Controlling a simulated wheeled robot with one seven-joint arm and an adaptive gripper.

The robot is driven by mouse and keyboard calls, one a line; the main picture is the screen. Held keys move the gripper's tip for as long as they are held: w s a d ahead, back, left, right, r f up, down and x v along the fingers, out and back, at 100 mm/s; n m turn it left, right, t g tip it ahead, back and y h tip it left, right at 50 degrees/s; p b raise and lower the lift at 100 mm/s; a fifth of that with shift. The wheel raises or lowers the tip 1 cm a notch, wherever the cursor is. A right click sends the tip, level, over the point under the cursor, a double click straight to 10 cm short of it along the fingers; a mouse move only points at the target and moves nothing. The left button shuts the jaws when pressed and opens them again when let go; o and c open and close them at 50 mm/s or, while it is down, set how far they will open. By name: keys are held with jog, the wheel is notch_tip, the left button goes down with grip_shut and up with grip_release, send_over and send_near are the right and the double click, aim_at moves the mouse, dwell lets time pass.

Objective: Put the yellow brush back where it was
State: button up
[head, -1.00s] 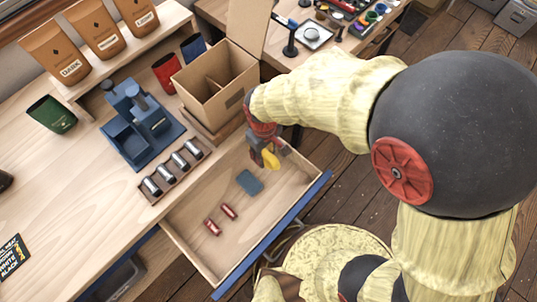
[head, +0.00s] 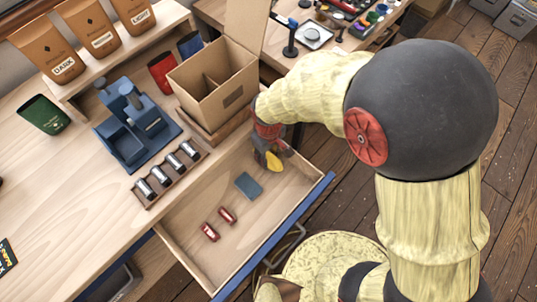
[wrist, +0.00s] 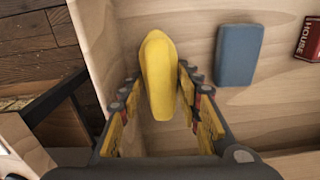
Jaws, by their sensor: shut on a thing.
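The yellow brush (wrist: 158,75) is between the fingers of my gripper (wrist: 155,115) in the wrist view, and the fingers are shut on it. In the head view the brush (head: 273,161) shows as a small yellow shape below my gripper (head: 268,150). My gripper is over the far right end of the open drawer (head: 190,250), close to its end wall. I cannot tell whether the brush touches the drawer floor. The part of the brush deep between the fingers is hidden.
A cardboard box (head: 213,92) stands on the worktop just behind the drawer's right end. A rack of several metal cylinders (head: 160,176) stands behind the drawer. The drawer's front left floor is clear.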

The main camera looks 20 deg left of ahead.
aim_at(268, 155)
jog(key=o, duration=0.8)
jog(key=shift+f, duration=0.15)
notch_tip(268, 155, up, 12)
jog(key=p, duration=0.5)
jog(key=shift+r, duration=0.2)
